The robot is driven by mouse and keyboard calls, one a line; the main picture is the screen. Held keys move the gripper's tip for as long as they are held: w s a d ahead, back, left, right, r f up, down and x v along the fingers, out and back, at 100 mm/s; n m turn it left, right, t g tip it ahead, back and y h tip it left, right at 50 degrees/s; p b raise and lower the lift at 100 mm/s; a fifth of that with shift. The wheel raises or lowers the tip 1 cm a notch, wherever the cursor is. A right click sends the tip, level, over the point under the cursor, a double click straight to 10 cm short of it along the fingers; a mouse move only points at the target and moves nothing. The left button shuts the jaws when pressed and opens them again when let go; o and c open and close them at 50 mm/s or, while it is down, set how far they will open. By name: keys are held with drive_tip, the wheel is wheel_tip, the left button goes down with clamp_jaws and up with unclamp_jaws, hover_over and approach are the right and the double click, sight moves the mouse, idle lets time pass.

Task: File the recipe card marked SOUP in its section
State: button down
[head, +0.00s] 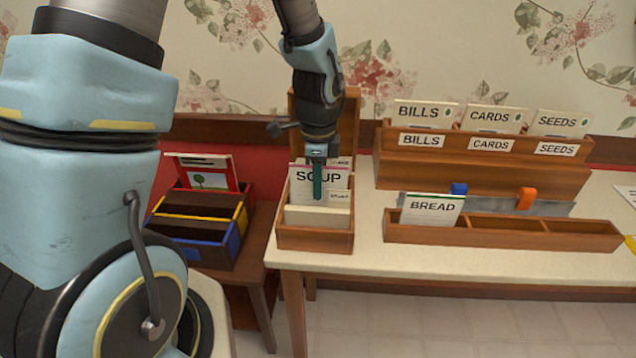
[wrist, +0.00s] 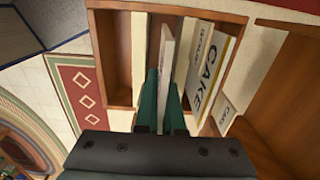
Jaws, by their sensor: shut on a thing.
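The SOUP card (head: 317,178) is white with black lettering and stands upright in the wooden recipe box (head: 315,239) at the table's left end. My gripper (head: 318,180) points down over the box and is shut on this card. In the wrist view the green fingers of my gripper (wrist: 170,95) close around the card (wrist: 165,52), seen edge-on inside the recipe box (wrist: 110,62). A CAKE card (wrist: 212,72) stands beside it, to the right. A cream divider (wrist: 139,50) stands to the left. I cannot tell whether the card touches the bottom.
A BREAD card (head: 432,209) stands in the left compartment of a low wooden tray (head: 520,240). Behind it a stepped rack (head: 480,170) holds BILLS, CARDS and SEEDS cards. A box with coloured compartments (head: 205,225) stands left. The recipe box's raised lid (head: 350,115) is behind my gripper.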

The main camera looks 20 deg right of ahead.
drive_tip(key=shift+f+b, duration=0.9)
drive_tip(key=shift+f, duration=0.65)
drive_tip(key=c, duration=1)
unclamp_jaws()
drive_tip(key=shift+o, duration=0.2)
wheel_tip(320, 180, up, 11)
drive_tip(key=shift+f+b, duration=0.1)
drive_tip(key=shift+b, duration=0.45)
